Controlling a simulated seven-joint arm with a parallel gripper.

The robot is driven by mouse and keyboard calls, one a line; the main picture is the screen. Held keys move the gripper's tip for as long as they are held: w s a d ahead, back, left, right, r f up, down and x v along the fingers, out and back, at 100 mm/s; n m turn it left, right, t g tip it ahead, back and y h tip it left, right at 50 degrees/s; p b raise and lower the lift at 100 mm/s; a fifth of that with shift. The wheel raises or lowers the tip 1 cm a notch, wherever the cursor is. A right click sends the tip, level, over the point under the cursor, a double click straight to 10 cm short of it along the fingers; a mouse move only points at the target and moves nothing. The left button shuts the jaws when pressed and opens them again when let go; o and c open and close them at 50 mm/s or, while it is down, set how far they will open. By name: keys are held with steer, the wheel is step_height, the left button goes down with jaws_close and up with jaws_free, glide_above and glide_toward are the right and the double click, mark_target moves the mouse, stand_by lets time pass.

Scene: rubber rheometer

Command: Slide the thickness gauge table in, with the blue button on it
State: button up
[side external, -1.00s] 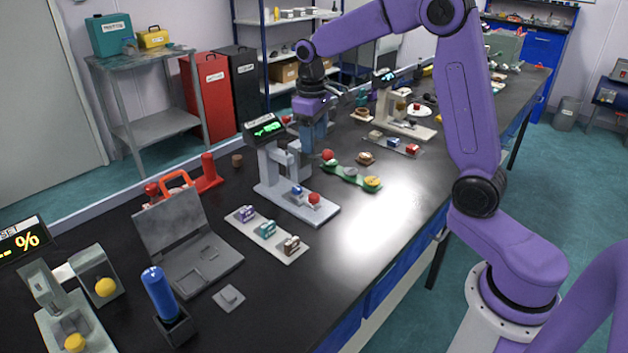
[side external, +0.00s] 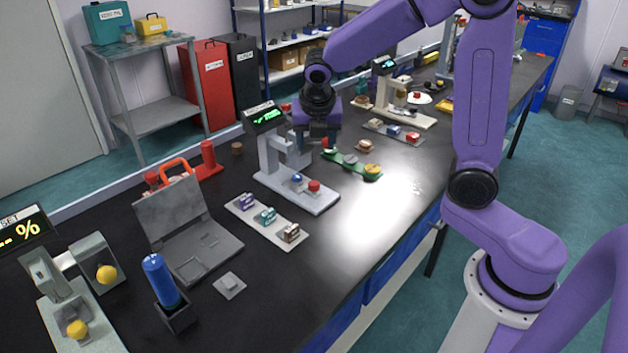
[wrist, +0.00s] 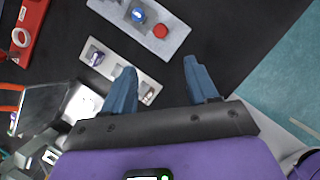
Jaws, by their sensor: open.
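A grey gauge stand (side external: 272,150) with a green-lit display stands mid-bench. Its pale base plate (side external: 322,202) carries a blue button (side external: 297,179) and a red button (side external: 314,186), side by side. The blue button (wrist: 138,14) and red button (wrist: 160,31) also show at the top of the wrist view. My gripper (side external: 318,146) is above the bench, just behind and right of the stand in the side view. In the wrist view its blue fingers (wrist: 156,72) are spread apart with nothing between them. The gauge's upper part is outside the wrist view.
A pale strip with several small blocks (side external: 245,215) lies in front of the gauge. A green tray (side external: 345,159) is close behind its base. An open grey case (side external: 215,262) and red stand (side external: 208,165) are left. Bare bench lies right of the base.

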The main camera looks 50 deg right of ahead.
mark_target(313, 183)
steer(key=x, duration=1.7)
jaws_close()
